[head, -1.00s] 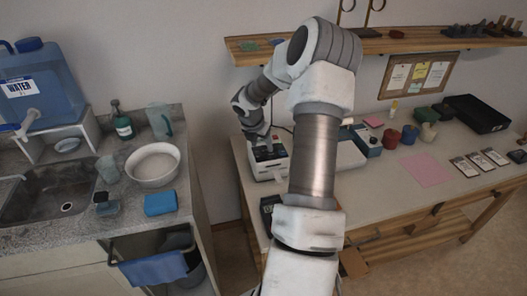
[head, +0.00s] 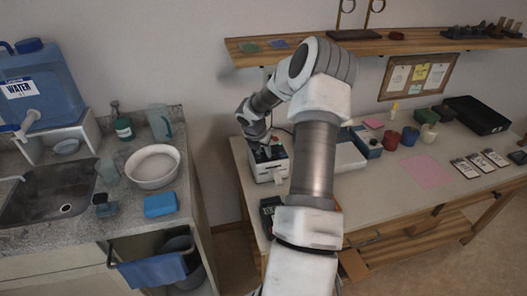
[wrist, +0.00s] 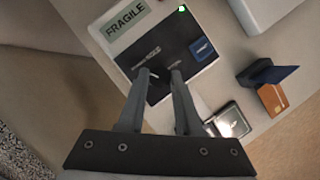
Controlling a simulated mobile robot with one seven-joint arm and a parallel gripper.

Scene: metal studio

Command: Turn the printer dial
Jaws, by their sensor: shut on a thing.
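The printer (head: 268,172) is a small white box with a dark top at the left end of the workbench. In the wrist view its dark panel (wrist: 180,42) carries faint lettering, a blue patch (wrist: 203,50) and a green light (wrist: 183,8). A FRAGILE label (wrist: 125,22) sits on its white surface. My gripper (wrist: 160,73) points down at the dark panel. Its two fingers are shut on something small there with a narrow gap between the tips. The dial is mostly hidden by the fingertips. In the head view my gripper (head: 264,150) is at the printer top.
A white flat device (head: 349,157) and a blue box (head: 367,143) stand right of the printer. In the wrist view a dark item with an orange card (wrist: 272,98) lies beside it. A sink counter (head: 110,210) stands left across a gap.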

